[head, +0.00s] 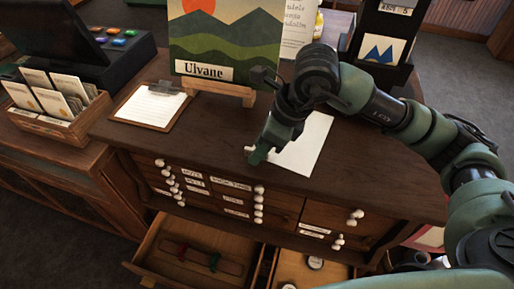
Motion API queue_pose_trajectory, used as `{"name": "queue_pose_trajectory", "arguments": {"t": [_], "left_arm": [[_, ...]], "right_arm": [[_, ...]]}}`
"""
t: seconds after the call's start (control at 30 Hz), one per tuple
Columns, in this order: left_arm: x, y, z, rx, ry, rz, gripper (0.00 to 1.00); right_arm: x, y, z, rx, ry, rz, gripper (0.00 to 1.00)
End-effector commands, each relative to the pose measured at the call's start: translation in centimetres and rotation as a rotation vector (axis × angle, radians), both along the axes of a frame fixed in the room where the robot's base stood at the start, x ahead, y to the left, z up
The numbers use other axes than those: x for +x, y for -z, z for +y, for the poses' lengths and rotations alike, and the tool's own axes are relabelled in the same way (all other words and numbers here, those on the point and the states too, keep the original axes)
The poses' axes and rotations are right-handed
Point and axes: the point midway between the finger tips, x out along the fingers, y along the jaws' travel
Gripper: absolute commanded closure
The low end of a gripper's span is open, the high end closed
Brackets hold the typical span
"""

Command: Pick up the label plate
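My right gripper (261,152) points down over the wooden counter top, beside a white sheet of paper (307,148). A small pale piece (249,148) shows at its fingertip; it may be the label plate, but it is too small to be sure. The fingers are seen side-on and partly hidden by the wrist, so I cannot tell whether they are open or shut on it. A white plate reading "Ulvane" (205,70) sits at the lower left of a landscape picture (228,38). My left gripper is not in view.
A clipboard (151,106) lies on the counter (215,135). The picture stands on a wooden easel (220,88). A card box (58,120) and a register (120,65) are at left. Below, labelled drawers have white knobs; an open drawer (190,235) holds straps.

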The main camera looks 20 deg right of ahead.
Motion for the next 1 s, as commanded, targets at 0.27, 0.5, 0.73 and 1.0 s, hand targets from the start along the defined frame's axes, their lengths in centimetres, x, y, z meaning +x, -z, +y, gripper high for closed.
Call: {"name": "queue_pose_trajectory", "arguments": {"t": [0.27, 0.5, 0.73, 1.0], "left_arm": [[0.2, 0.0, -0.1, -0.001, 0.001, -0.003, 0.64], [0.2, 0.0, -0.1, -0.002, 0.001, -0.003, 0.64], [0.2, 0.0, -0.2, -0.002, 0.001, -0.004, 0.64], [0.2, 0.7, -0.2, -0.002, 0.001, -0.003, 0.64]], "right_arm": [[0.0, 0.2, 0.1, 0.0, 0.0, 0.0, 0.74], [0.0, 0.2, 0.1, 0.0, 0.0, 0.0, 1.0], [0.1, 0.1, 0.1, 0.0, 0.0, -0.001, 1.0], [0.1, -2.3, 0.1, 0.002, -0.001, -0.006, 1.0]]}}
